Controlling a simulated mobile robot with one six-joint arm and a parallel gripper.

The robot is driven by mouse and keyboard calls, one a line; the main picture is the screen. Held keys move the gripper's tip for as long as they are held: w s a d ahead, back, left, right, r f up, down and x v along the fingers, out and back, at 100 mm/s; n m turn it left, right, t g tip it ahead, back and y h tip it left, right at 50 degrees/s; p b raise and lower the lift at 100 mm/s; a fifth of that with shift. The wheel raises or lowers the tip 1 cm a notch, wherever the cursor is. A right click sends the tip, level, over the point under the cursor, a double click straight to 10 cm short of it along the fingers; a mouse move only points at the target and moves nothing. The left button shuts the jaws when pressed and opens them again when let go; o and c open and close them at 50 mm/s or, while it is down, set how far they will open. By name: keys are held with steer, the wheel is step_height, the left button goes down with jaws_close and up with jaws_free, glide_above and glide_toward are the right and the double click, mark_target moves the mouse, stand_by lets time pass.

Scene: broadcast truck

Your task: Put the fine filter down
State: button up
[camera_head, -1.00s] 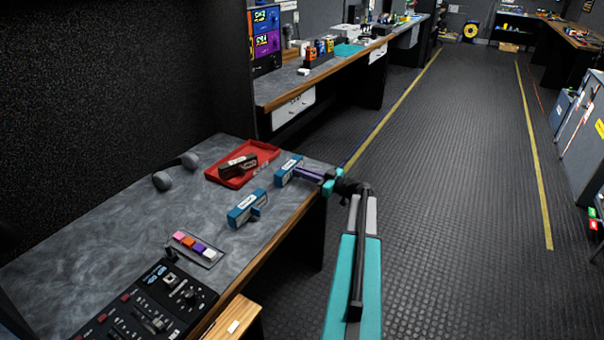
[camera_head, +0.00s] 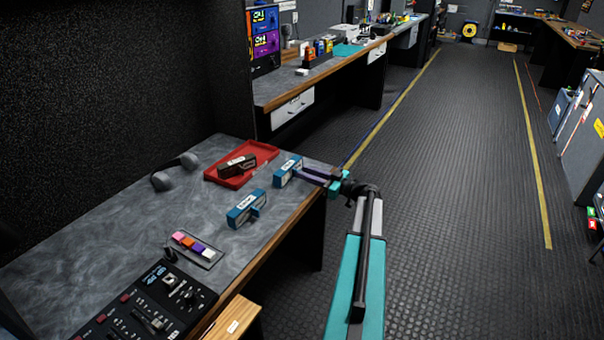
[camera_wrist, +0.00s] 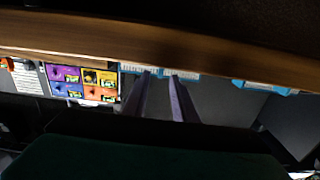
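Two blue labelled blocks sit on the grey desk; their labels are too small to read, so I cannot tell from print which is the fine filter. The farther block (camera_head: 287,170) stands near the desk's right edge, directly ahead of my gripper (camera_head: 305,176). The nearer block (camera_head: 241,212), with a small tab on its side, stands apart from it. In the wrist view my gripper's two fingers (camera_wrist: 161,80) are spread with a gap between them, their tips at the farther block (camera_wrist: 137,69). That block rests on the desk; whether a finger still touches it is unclear.
Grey headphones (camera_head: 176,172), a strip of coloured blocks (camera_head: 195,247) and a control panel (camera_head: 150,307) are on the desk. Bare desk surface lies left of the blue blocks.

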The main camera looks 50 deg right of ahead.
steer(key=v, duration=0.9)
steer(key=shift+s+b, duration=0.3)
steer(key=shift+b, duration=0.15)
